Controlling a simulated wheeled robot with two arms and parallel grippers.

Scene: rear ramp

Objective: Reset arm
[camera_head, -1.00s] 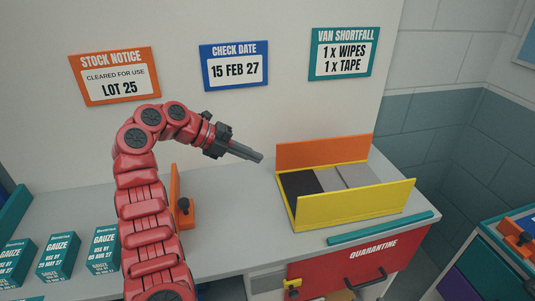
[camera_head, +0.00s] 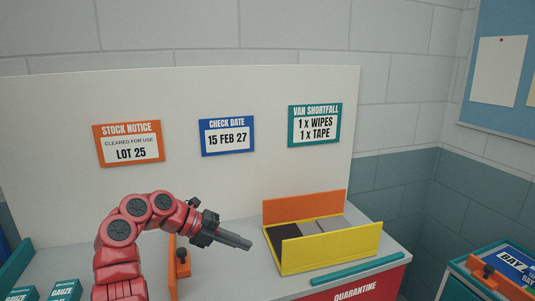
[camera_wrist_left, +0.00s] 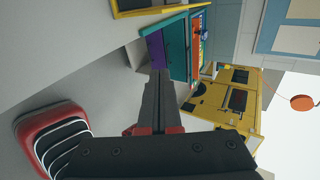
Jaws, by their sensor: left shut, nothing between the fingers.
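My left gripper (camera_head: 236,241) is shut and empty at the end of my red arm, which comes in from the lower left in the head view. Its fingers point right, above the counter and to the left of the yellow and orange tray. In the left wrist view the closed dark fingers (camera_wrist_left: 157,92) show in the middle with nothing between them. My right gripper is not in view.
The tray (camera_head: 330,249) stands on the grey counter, with a teal strip (camera_head: 345,270) before it. An orange upright piece (camera_head: 173,265) stands behind my arm. Gauze boxes (camera_head: 66,290) stand at the lower left. A red quarantine drawer (camera_head: 356,291) is below.

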